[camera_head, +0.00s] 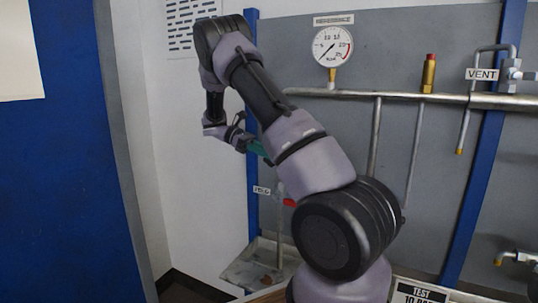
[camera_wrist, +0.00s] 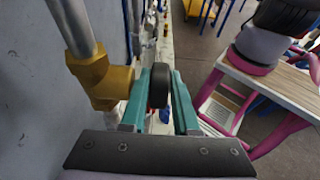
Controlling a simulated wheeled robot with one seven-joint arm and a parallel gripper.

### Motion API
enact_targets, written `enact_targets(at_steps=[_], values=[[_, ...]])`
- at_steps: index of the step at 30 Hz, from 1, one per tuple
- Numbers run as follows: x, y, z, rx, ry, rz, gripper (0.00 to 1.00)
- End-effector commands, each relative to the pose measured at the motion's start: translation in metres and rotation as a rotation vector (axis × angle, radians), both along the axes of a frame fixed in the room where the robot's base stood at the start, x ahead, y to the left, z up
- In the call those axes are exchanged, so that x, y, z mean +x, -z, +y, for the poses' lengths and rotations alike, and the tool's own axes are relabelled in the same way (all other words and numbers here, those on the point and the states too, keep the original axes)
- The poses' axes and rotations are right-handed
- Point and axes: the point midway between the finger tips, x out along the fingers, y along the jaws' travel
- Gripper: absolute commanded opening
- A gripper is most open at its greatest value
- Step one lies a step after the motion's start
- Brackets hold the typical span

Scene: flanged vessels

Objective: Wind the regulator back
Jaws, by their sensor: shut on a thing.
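In the wrist view, a black round knob (camera_wrist: 158,86) sits between the two teal fingers of my gripper (camera_wrist: 160,92), which is shut on it. Beside it on the left is a brass regulator body (camera_wrist: 103,82) with a grey pipe (camera_wrist: 73,25) running up from it. In the head view, my gripper (camera_head: 257,148) shows only as a bit of teal at the left of my arm. The knob and regulator body are hidden there behind my arm.
A round gauge (camera_head: 332,46) and a brass fitting with a red cap (camera_head: 429,73) stand on a horizontal pipe (camera_head: 400,94). A red handle (camera_head: 289,202) and a tray (camera_head: 238,278) are below. In the wrist view, a table with pink legs (camera_wrist: 280,88) stands to the right.

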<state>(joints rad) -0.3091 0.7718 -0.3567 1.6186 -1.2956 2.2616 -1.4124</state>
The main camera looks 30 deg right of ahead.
Motion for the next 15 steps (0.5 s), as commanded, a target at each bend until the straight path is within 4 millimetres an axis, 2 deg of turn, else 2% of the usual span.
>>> enact_targets(at_steps=[9,10,11,15], values=[[-0.0002,0.0009,0.0002,0.000,-0.001,0.004,0.00],[-0.0003,0.0009,0.0003,0.000,-0.001,0.004,0.33],[-0.0002,0.0009,0.0003,0.000,-0.001,0.004,0.41],[-0.0002,0.0008,0.0002,0.000,-0.001,0.003,0.41]])
